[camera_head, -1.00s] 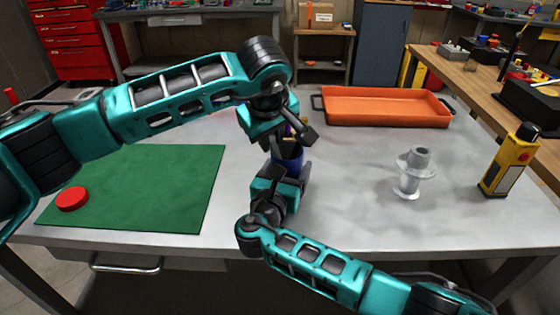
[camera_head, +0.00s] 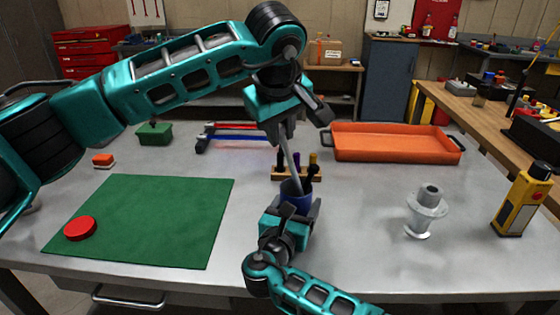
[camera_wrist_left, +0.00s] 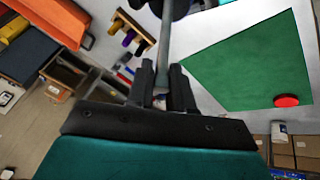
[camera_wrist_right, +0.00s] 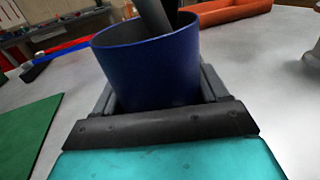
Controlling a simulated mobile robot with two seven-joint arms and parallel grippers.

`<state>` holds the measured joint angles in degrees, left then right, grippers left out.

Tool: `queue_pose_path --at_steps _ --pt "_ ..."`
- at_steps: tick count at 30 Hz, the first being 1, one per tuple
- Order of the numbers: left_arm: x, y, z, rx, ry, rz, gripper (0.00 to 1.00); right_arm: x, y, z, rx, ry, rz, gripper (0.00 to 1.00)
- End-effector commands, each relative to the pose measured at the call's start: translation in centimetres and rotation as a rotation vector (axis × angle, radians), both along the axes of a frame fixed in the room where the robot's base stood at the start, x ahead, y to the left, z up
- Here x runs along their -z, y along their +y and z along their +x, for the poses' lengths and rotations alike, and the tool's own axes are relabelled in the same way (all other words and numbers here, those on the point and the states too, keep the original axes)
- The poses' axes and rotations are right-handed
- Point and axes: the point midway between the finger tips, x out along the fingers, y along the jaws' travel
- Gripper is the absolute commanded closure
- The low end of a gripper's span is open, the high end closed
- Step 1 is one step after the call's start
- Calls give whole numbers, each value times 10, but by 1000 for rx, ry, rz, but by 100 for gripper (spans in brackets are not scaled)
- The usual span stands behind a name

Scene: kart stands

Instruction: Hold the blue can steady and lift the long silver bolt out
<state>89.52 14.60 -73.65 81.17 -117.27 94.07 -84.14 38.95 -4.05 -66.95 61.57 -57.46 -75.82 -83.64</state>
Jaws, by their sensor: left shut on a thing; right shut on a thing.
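The blue can (camera_head: 295,196) stands on the grey table; it fills the right wrist view (camera_wrist_right: 150,72). My right gripper (camera_head: 298,210) is shut on the can from the near side. My left gripper (camera_head: 281,130) is above the can, shut on the upper part of the long silver bolt (camera_head: 292,158). The bolt hangs slightly tilted, its lower part inside the can's mouth; its tip is hidden. The bolt also shows between the fingers in the left wrist view (camera_wrist_left: 165,48).
A small wooden rack (camera_head: 284,174) with several tools stands close behind the can. An orange tray (camera_head: 390,157) is behind right. A grey flanged part (camera_head: 427,208) and a yellow device (camera_head: 520,205) stand right. A green mat (camera_head: 150,215) with a red disc (camera_head: 80,228) lies left.

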Motion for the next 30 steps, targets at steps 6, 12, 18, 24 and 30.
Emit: queue_pose_path --at_steps 6,12,18,24,30 --pt "-55 -1 0 -1 -4 0 100 0 0 0 0 1 -1 58" --pt "-81 -1 0 0 -1 -1 100 0 0 0 0 1 -1 58" --pt "-87 -1 0 2 1 0 100 0 0 0 0 1 -1 58" --pt "-87 0 0 1 1 0 100 0 0 0 0 1 -1 25" --pt "-87 0 0 1 0 0 100 0 0 0 0 1 -1 6"
